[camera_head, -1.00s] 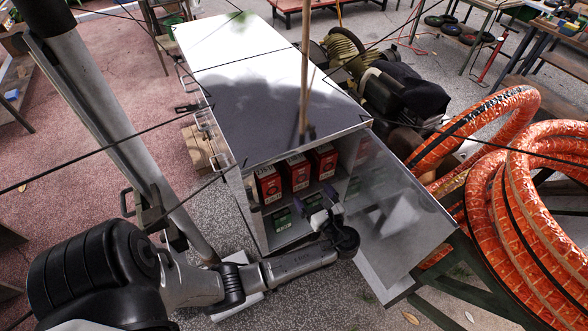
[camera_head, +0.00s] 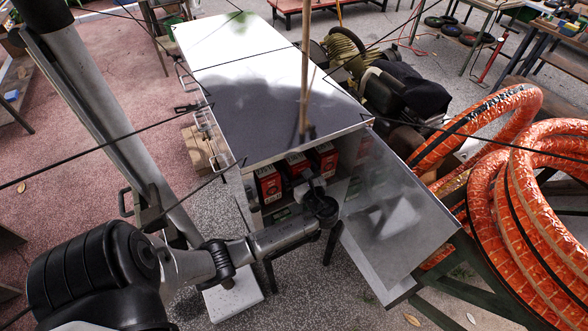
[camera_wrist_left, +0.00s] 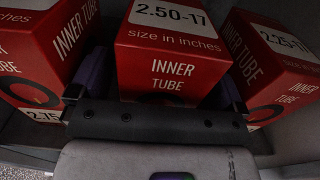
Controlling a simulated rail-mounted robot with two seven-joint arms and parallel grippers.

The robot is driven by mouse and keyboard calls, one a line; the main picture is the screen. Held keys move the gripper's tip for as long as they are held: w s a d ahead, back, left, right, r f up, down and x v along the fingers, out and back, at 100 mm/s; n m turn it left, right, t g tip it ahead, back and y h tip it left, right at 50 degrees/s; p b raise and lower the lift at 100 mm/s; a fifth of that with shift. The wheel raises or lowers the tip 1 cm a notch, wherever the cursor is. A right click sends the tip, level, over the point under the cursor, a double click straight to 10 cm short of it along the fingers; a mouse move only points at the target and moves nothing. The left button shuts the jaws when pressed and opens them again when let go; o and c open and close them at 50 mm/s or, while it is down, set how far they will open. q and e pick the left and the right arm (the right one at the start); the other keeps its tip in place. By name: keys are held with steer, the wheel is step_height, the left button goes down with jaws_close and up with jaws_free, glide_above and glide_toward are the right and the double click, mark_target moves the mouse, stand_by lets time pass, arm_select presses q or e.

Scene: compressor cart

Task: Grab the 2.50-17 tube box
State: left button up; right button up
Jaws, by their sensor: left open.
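The 2.50-17 tube box (camera_wrist_left: 172,50) is a red inner tube carton in the middle of the left wrist view. In the head view it is the middle red box (camera_head: 296,163) on the cabinet's upper shelf, partly hidden by my wrist. My left gripper (camera_wrist_left: 163,90) is open, with one finger on each side of the box's near end. Contact with the box cannot be told. In the head view my left gripper (camera_head: 306,181) reaches into the open cabinet front. My right gripper is not in view.
A red 2.75 box (camera_wrist_left: 38,48) and a red 2.25-17 box (camera_wrist_left: 272,62) flank it closely. The metal cabinet (camera_head: 285,115) has its door (camera_head: 405,215) swung open on the right. Orange hose coils (camera_head: 500,190) lie further right.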

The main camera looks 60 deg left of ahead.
arm_select(q)
steer(key=shift+a, duration=0.5)
steer(key=shift+c, duration=0.3)
steer(key=c, duration=1)
steer(key=shift+c, duration=0.6)
steer(key=shift+r, duration=0.1)
